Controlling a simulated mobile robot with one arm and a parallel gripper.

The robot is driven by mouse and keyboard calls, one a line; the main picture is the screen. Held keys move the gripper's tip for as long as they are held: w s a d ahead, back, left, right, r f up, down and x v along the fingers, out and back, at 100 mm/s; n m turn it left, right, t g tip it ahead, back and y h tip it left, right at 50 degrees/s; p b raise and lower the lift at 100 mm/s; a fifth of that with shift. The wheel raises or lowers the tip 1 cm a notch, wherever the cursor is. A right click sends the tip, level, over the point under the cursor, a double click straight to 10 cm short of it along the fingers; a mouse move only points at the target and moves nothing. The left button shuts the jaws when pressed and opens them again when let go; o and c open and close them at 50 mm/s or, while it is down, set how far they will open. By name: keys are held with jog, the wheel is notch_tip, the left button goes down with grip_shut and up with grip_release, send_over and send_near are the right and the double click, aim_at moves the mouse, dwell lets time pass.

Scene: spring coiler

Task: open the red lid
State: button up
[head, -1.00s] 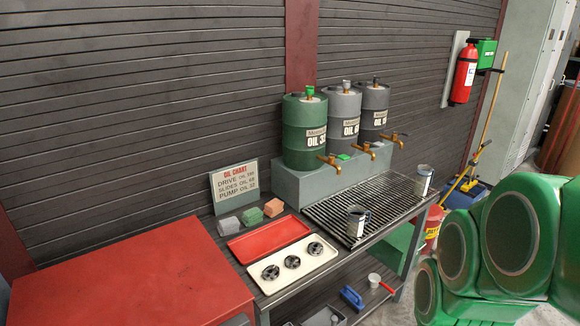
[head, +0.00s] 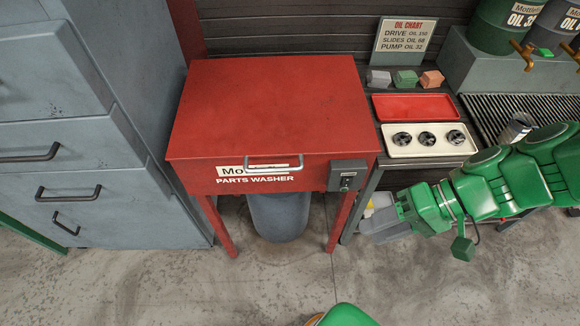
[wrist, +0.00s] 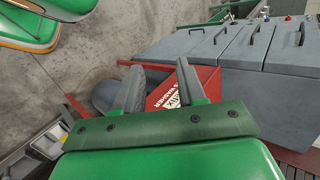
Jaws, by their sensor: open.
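The red lid (head: 268,105) is the flat top of the red parts washer (head: 215,185). It lies shut in the head view. A pale bar handle (head: 273,167) sits at its front edge, in front of the white label. My gripper (head: 400,207) is to the right of the washer's front, lower than the lid and apart from it. In the wrist view my gripper (wrist: 158,85) has its two grey fingers spread with nothing between them. Part of the washer's red front and white lettering (wrist: 175,97) shows beyond the fingers, and the lid's handle is not visible there.
A grey drawer cabinet (head: 80,130) stands close on the washer's left. A bench with a red tray (head: 414,106), a cream tray (head: 400,153) and oil drums stands on its right. A switch box (head: 346,175) juts from the washer's front right. The floor (head: 180,285) in front is clear.

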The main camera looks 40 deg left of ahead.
jog(key=w+a+f+n+g+y, duration=0.1)
jog(key=a+f+n+g+y, duration=0.15)
jog(key=a, duration=0.55)
jog(key=m+t+y, duration=0.3)
jog(key=m+y, duration=0.1)
jog(key=y, duration=0.5)
send_near(281, 168)
jog(key=a, duration=0.2)
jog(key=shift+h, duration=0.25)
jog(key=shift+s+x, duration=0.15)
jog(key=shift+x, duration=1.9)
jog(key=shift+s+x, duration=0.2)
jog(key=shift+x, duration=1.85)
jog(key=shift+d+f, duration=0.1)
jog(key=shift+f, duration=0.05)
grip_shut()
